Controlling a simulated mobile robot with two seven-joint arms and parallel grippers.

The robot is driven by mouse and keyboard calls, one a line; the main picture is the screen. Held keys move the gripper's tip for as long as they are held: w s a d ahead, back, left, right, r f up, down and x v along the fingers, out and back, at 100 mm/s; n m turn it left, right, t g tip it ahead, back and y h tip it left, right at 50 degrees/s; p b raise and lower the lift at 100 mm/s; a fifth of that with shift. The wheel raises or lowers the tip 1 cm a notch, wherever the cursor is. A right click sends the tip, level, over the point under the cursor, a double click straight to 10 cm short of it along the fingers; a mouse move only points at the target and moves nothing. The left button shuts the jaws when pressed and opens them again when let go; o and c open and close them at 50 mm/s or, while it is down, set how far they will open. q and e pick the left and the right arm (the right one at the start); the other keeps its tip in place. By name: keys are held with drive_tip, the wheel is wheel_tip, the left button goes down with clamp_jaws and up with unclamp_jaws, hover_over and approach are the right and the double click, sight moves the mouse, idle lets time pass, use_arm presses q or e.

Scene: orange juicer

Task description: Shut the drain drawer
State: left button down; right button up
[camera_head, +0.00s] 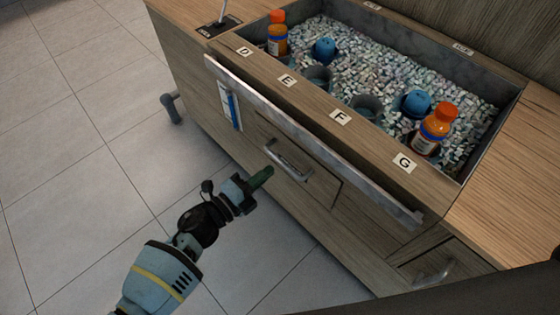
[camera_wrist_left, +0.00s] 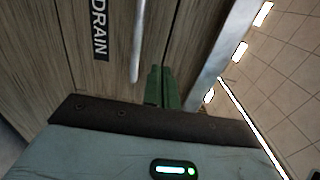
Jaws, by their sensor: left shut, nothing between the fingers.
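In the head view, a wooden drawer front (camera_head: 310,182) with a metal bar handle (camera_head: 288,160) is set in the cabinet face. In the left wrist view, a dark label reading DRAIN (camera_wrist_left: 100,30) is on a wooden panel, to the left of a metal handle (camera_wrist_left: 138,40). My left gripper (camera_head: 268,172) is shut and empty, its green fingers just in front of and left of the handle. The fingers also show in the wrist view (camera_wrist_left: 160,85), beside the handle's lower end. I cannot tell how far the drawer stands out. My right gripper is not in view.
A long grey metal rail (camera_head: 310,145) runs along the cabinet front above the handle. A sunken bin (camera_head: 500,115) holds pale pebbles, bottles and cups. Another handle (camera_head: 432,272) is at lower right. Tiled floor (camera_head: 70,150) at left is clear.

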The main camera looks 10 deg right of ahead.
use_arm(q)
drive_tip(key=v, duration=0.5)
drive_tip(key=shift+s+a+p, duration=0.2)
drive_tip(key=shift+a+p, duration=0.1)
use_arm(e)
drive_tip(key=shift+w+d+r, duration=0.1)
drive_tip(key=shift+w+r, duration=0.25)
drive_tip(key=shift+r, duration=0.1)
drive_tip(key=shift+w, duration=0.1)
